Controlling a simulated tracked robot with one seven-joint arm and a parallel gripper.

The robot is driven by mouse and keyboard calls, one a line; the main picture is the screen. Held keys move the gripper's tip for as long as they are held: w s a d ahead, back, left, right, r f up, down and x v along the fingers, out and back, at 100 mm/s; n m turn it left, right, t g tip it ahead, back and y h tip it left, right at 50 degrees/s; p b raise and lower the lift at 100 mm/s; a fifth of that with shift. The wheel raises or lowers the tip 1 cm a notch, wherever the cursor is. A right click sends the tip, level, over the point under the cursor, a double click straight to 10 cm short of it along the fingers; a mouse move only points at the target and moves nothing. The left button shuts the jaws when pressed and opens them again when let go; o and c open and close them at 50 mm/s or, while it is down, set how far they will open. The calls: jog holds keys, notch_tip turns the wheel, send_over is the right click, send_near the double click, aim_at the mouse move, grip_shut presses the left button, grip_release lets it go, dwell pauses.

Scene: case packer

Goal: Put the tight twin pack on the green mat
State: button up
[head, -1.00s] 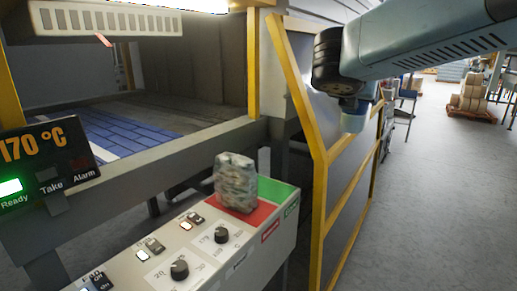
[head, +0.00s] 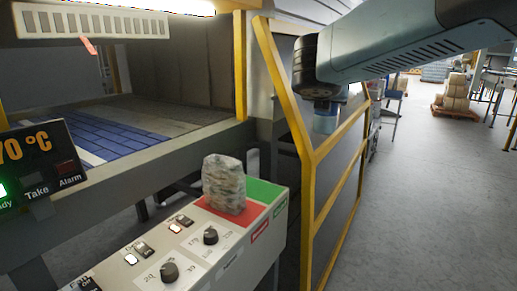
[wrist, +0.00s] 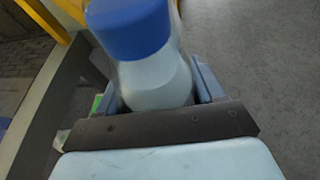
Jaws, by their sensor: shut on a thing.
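My gripper (wrist: 158,88) is shut on a pale bottle (wrist: 155,78) with a blue cap (wrist: 130,28), held between its two fingers in the wrist view. I see one bottle; whether a second is joined to it is hidden. The green mat (head: 264,190) lies bare at the far end of the control panel. A crumpled grey-green wrapped pack (head: 224,183) stands upright on the red mat (head: 245,217) beside it.
The control panel (head: 150,250) carries knobs and switches. A yellow-framed guard (head: 312,160) stands right of the mats, close to my arm. An oven-like opening with a blue belt (head: 110,142) is at left.

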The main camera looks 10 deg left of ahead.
jog(key=w+a+f+n+y, duration=0.2)
jog(key=w+a+n+y, duration=0.1)
jog(key=a+n+y, duration=0.3)
jog(key=a+y, duration=0.1)
jog(key=a, duration=0.1)
jog(key=shift+w+a+f+y, duration=0.3)
jog(key=shift+w, duration=0.1)
jog(key=shift+w+a+f+n+y, duration=0.2)
jog(key=shift+a+n+y, duration=0.2)
jog(key=shift+a+n, duration=0.2)
jog(key=shift+a+g, duration=0.25)
jog(key=shift+g, duration=0.05)
jog(key=shift+w+a+f+n+y, duration=0.1)
jog(key=shift+a+n+y, duration=0.3)
jog(key=shift+n+y, duration=0.1)
